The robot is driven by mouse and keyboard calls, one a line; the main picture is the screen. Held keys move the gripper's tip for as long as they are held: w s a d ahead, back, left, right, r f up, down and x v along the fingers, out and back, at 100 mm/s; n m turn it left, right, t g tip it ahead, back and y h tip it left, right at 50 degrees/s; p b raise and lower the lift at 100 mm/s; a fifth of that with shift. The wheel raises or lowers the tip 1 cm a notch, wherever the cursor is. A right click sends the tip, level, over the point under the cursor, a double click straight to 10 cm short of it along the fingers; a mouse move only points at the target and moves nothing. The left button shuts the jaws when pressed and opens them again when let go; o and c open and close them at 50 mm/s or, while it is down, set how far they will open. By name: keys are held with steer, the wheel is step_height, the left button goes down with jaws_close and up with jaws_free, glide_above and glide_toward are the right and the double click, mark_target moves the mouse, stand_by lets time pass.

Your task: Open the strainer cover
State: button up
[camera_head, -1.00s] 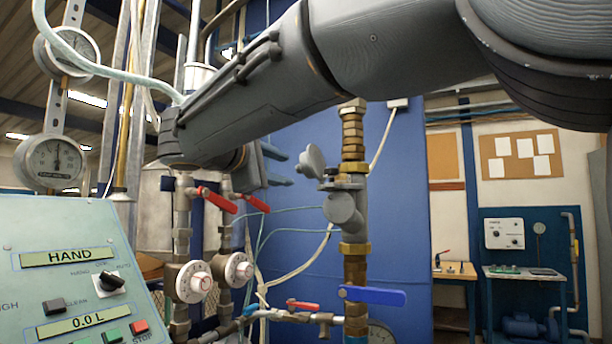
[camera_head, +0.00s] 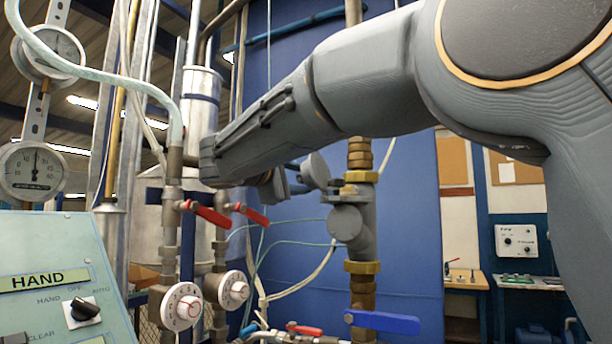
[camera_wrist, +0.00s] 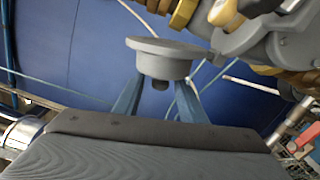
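The strainer (camera_head: 355,228) is a grey angled body on the vertical brass pipe in the head view. Its round grey cover (camera_head: 315,171) stands out at its upper left, and in the wrist view the cover (camera_wrist: 163,58) is a disc with a short dark stub facing me. My gripper (camera_head: 297,180) is just left of the cover, partly hidden by my arm. In the wrist view my gripper (camera_wrist: 160,91) has its two blue-grey fingers apart, one on each side of the stub, with gaps visible. Contact with the cover cannot be told.
A blue lever valve (camera_head: 383,322) is below the strainer. Red-handled valves (camera_head: 211,215) and white dials (camera_head: 182,306) stand to the left, beside the control panel (camera_head: 50,300). A blue panel (camera_head: 410,210) is behind. Brass fittings (camera_wrist: 185,12) lie close above the cover in the wrist view.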

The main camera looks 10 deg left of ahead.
steer(key=shift+w+d, duration=0.1)
steer(key=shift+w, duration=0.25)
jaws_close()
steer(key=shift+d+b, duration=0.1)
steer(key=shift+b, duration=0.4)
steer(key=m+b, duration=0.1)
steer(key=b, duration=0.1)
steer(key=shift+d+r+m+b, duration=0.25)
steer(key=shift+m+b, duration=0.1)
steer(key=shift+m, duration=0.05)
steer(key=shift+s+d+r+m+b, duration=0.15)
steer(key=shift+s+r+m+b, duration=0.05)
steer(key=shift+r+m+b, duration=0.25)
steer(key=shift+f, duration=0.1)
